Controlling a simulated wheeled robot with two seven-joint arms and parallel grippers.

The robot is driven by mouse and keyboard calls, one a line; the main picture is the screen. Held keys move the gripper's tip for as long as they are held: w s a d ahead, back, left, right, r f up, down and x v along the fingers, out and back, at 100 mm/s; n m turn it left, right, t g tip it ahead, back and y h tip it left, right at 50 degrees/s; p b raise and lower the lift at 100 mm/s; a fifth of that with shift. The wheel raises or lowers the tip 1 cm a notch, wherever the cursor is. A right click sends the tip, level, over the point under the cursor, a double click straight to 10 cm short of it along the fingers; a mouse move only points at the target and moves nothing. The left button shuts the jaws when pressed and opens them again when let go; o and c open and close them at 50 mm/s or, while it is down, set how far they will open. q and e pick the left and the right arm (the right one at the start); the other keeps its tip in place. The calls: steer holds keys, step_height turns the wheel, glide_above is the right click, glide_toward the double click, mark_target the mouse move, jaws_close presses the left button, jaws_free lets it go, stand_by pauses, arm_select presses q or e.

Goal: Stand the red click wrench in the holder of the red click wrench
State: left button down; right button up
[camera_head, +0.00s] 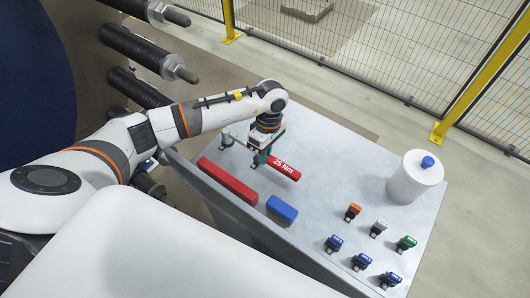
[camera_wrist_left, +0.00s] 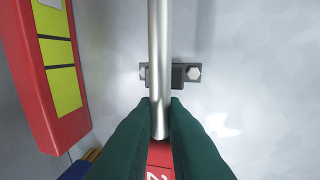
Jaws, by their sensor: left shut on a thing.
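The red click wrench (camera_head: 284,167), marked "25 Nm", has a red handle and a metal shaft. My left gripper (camera_head: 262,160) is shut on it where handle and shaft meet. In the left wrist view the green fingers (camera_wrist_left: 159,112) close on both sides of the shaft (camera_wrist_left: 159,50), with a bit of red handle (camera_wrist_left: 160,155) below. A dark bracket (camera_wrist_left: 179,76) with pale bolts lies under the shaft; I cannot tell whether they touch. The wrench lies roughly flat over the table. I cannot tell for sure which part is its holder. My right gripper is not in view.
A long red block (camera_head: 227,186), with yellow panels in the wrist view (camera_wrist_left: 59,60), and a blue block (camera_head: 281,209) sit by the table's near edge. Several small coloured pieces (camera_head: 352,212) and a white canister (camera_head: 414,178) stand to the right. The table's far side is clear.

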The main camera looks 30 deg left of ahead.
arm_select(q)
steer(key=shift+f, duration=0.25)
steer(key=shift+r, duration=0.1)
steer(key=c, duration=1.4)
jaws_free()
steer(key=r+b, duration=0.1)
steer(key=r, duration=0.3)
steer(key=w+r+b, duration=0.1)
steer(key=r, duration=0.3)
steer(key=w+r+b, duration=0.1)
steer(key=r, duration=0.2)
steer(key=shift+w+a+r, duration=0.1)
steer(key=shift+r, duration=0.3)
